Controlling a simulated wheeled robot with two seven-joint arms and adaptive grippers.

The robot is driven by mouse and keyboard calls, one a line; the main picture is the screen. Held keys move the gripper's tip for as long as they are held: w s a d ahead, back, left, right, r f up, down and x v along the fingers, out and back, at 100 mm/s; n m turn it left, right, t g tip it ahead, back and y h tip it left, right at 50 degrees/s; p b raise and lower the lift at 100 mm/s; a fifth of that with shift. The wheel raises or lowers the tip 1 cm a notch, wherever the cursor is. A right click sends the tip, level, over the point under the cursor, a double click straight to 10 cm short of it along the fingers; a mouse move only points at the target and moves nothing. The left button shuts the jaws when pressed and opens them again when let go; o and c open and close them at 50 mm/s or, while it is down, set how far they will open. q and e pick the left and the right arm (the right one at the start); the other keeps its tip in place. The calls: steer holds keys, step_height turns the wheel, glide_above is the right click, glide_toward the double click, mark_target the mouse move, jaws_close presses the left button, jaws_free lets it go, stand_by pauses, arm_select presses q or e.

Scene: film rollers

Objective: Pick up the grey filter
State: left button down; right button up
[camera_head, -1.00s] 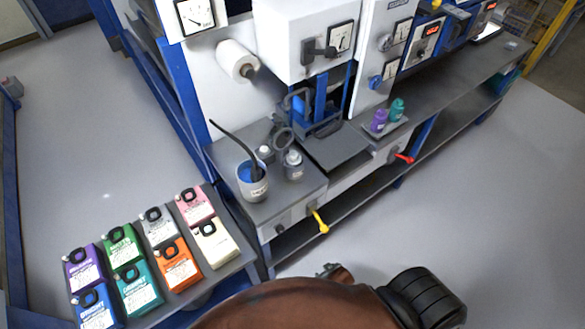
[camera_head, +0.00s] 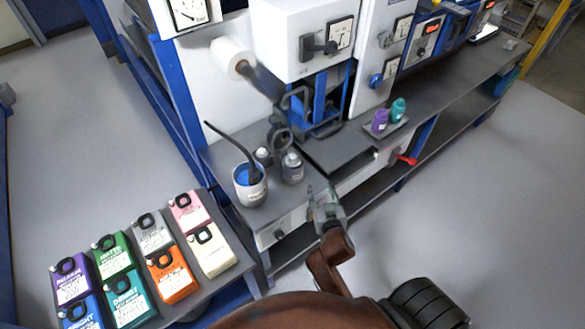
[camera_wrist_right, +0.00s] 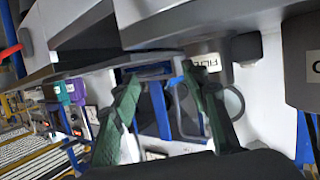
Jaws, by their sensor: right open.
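A grey box-shaped item (camera_head: 150,234) with a dark ring handle and a white label stands in the back row of coloured boxes at lower left, between the green and pink ones; it is the only grey one there. My right gripper (camera_head: 323,192) is open and empty in front of the bench's front edge, far to the right of the grey box. In the right wrist view its two green fingers (camera_wrist_right: 160,75) are spread with nothing between them. My left gripper is not in view.
Coloured boxes fill a grey stand (camera_head: 222,215). A white cup (camera_head: 249,186) with a black stick and a small grey bottle (camera_head: 292,170) stand on the bench (camera_head: 225,160). Purple (camera_head: 380,121) and teal (camera_head: 398,109) bottles sit farther right. A red handle (camera_head: 406,160) juts out. The right floor is clear.

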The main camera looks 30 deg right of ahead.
mark_target(294, 159)
steer(key=w+a+r+t, duration=0.4)
steer(key=w+a+r, duration=0.1)
steer(key=w+r, duration=0.25)
steer(key=shift+n, duration=0.4)
steer(key=x, duration=0.6)
steer(key=shift+w+d+f, duration=0.1)
steer(key=shift+w+f, duration=0.2)
steer(key=shift+w, duration=0.05)
steer(key=shift+c, duration=0.6)
jaws_close()
